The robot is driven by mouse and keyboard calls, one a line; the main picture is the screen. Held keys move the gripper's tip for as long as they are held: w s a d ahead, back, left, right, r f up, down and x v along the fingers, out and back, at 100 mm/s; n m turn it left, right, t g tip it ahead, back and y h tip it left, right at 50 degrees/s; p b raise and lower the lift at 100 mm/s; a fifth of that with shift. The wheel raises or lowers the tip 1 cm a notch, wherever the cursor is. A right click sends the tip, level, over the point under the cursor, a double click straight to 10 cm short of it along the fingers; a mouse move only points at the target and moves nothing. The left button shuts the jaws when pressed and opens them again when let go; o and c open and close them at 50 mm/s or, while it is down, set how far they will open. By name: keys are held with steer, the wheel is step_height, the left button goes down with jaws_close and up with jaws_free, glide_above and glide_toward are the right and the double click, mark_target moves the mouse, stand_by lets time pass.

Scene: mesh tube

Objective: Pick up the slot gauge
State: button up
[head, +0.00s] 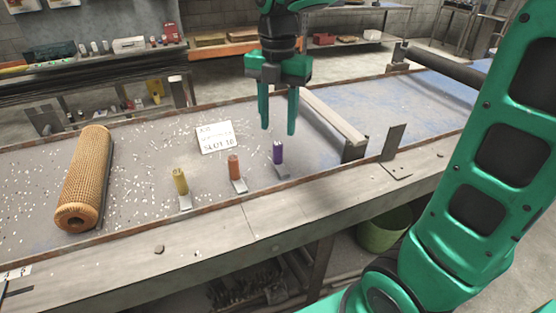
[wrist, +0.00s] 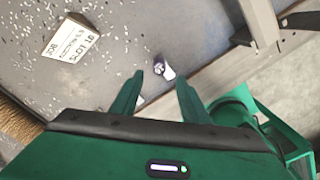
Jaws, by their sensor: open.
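Three small upright gauges stand in a row on the worktable: a yellow one (head: 180,181), an orange one (head: 234,166) and a purple one (head: 278,153), each with a flat grey metal piece at its foot. My gripper (head: 278,132) is open and empty, fingers pointing down, above the purple gauge. In the wrist view the purple gauge (wrist: 158,67) shows end-on, just beyond and between my fingertips (wrist: 158,80), apart from them. A white card (head: 215,138) behind the gauges reads "JOB" and "SLOT" with a number too small to read surely; it also shows in the wrist view (wrist: 77,40).
A tan mesh roll (head: 85,180) lies at the table's left. A pale metal bar (head: 333,117) crosses the table right of my gripper, and an upright bracket (head: 393,145) stands on the front edge. White chips litter the table's left and middle.

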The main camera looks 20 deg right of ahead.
mark_target(277, 143)
steer(key=shift+w+f, duration=0.15)
steer(key=shift+f, duration=3.85)
jaws_close()
